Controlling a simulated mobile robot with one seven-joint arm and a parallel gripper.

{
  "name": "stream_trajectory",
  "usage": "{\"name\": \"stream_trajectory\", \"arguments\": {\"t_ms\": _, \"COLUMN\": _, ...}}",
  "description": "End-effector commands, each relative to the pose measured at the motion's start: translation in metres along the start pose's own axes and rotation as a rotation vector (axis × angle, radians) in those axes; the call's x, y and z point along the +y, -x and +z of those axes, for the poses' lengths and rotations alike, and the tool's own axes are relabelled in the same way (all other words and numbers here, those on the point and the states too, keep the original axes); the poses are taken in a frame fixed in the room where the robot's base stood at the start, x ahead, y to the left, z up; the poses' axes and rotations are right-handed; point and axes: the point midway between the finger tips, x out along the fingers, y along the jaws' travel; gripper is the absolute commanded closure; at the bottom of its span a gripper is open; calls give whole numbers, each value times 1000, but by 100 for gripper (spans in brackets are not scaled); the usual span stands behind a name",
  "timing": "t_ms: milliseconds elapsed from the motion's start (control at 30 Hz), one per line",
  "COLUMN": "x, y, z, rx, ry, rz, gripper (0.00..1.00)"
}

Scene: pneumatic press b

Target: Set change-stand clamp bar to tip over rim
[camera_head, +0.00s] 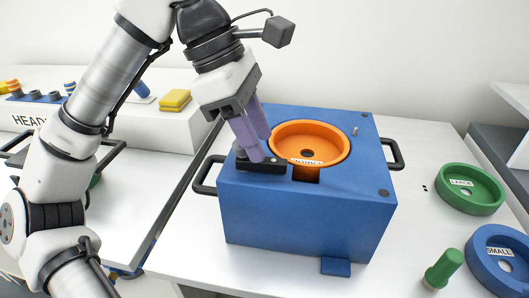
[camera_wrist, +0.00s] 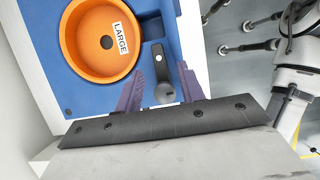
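The black clamp bar (camera_head: 264,166) lies on top of the blue stand (camera_head: 305,222) at its front left corner. In the wrist view the clamp bar (camera_wrist: 158,52) runs alongside the orange bowl (camera_wrist: 84,58), with its tip beside the rim, not over it. The orange bowl (camera_head: 312,136) sits in the stand and bears a LARGE label. A dark round knob (camera_wrist: 165,93) is at the bar's near end. My gripper (camera_head: 261,148) has purple fingers. In the wrist view my gripper (camera_wrist: 161,74) is open, its fingers on either side of the bar with visible gaps.
Black handles (camera_head: 393,154) stick out of the stand's sides. A green ring (camera_head: 470,187), a blue ring (camera_head: 497,262) labelled SMALL and a green peg (camera_head: 443,269) are on the right. A yellow sponge stack (camera_head: 175,100) is at the back left. The bowl's inside is empty.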

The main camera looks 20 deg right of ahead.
Motion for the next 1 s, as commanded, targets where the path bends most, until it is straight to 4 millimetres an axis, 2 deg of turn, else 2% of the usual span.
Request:
{"name": "stream_trajectory", "arguments": {"t_ms": 100, "x": 0, "y": -18, "z": 0, "rx": -1, "ry": -2, "rz": -1, "gripper": 61}}
{"name": "stream_trajectory", "arguments": {"t_ms": 233, "x": 0, "y": -30, "z": 0, "rx": 0, "ry": 1, "rz": 0, "gripper": 61}}
{"name": "stream_trajectory", "arguments": {"t_ms": 600, "x": 0, "y": -34, "z": 0, "rx": 0, "ry": 1, "rz": 0, "gripper": 61}}
{"name": "stream_trajectory", "arguments": {"t_ms": 900, "x": 0, "y": -34, "z": 0, "rx": 0, "ry": 1, "rz": 1, "gripper": 100}}
{"name": "stream_trajectory", "arguments": {"t_ms": 1000, "x": 0, "y": -34, "z": 0, "rx": 0, "ry": 1, "rz": 1, "gripper": 100}}
